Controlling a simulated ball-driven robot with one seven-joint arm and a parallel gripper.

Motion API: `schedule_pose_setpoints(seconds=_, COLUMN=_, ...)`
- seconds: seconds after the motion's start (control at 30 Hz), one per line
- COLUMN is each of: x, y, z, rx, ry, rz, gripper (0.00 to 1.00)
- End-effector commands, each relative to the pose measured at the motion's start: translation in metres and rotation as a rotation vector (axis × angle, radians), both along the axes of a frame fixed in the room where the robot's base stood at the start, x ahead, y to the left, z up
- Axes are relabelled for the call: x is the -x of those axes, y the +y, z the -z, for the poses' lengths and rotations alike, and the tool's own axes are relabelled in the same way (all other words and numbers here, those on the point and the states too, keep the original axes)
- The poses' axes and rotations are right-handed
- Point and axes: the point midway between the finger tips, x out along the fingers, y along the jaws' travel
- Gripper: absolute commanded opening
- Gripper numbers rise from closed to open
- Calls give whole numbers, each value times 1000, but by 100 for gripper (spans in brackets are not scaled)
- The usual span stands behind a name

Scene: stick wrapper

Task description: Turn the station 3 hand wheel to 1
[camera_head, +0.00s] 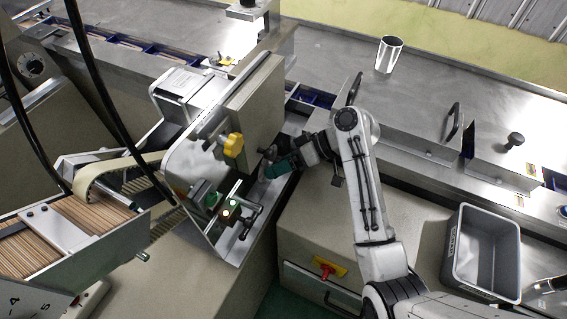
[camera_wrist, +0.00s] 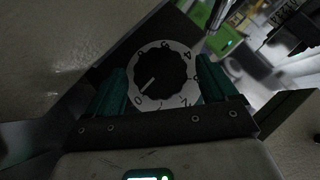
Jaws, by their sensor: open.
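In the wrist view, a black hand wheel (camera_wrist: 165,74) sits on a white numbered ring. Its white pointer line aims to the lower left, close to the 0. A 2 shows at the lower right and a 4 at the upper right. No station label is readable. My gripper (camera_wrist: 167,85) has its two green fingers apart, one on each side of the dial, with nothing clamped. Whether the fingers touch the wheel cannot be told. In the head view my gripper (camera_head: 272,162) is beside the grey machine housing (camera_head: 255,110), and the dial there is not clearly visible.
A yellow knob (camera_head: 233,145) and a small lit button box (camera_head: 230,208) are close left of my gripper. Another black dial (camera_head: 32,65) is at the far left. A grey bin (camera_head: 453,250) and a metal cup (camera_head: 388,54) stand to the right. Two black cables hang at left.

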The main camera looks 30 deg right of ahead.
Motion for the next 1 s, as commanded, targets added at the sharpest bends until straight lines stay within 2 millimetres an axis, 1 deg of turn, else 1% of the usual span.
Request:
schedule_pose_setpoints(seconds=0.17, x=-1, y=0, z=-8, rx=0, ry=-1, rz=0, gripper=86)
schedule_pose_setpoints(seconds=0.27, x=-1, y=0, z=-22, rx=0, ry=-4, rz=1, gripper=86)
schedule_pose_setpoints(seconds=0.33, x=0, y=-1, z=-34, rx=2, ry=-5, rz=1, gripper=86)
schedule_pose_setpoints(seconds=0.47, x=19, y=0, z=-51, rx=1, ry=-1, rz=-2, gripper=86)
schedule_pose_setpoints(seconds=0.7, x=51, y=1, z=-91, rx=2, ry=-3, rz=-2, gripper=86)
schedule_pose_setpoints(seconds=0.93, x=95, y=1, z=-109, rx=2, ry=0, rz=1, gripper=86)
schedule_pose_setpoints(seconds=1.0, x=108, y=0, z=-118, rx=2, ry=0, rz=2, gripper=86)
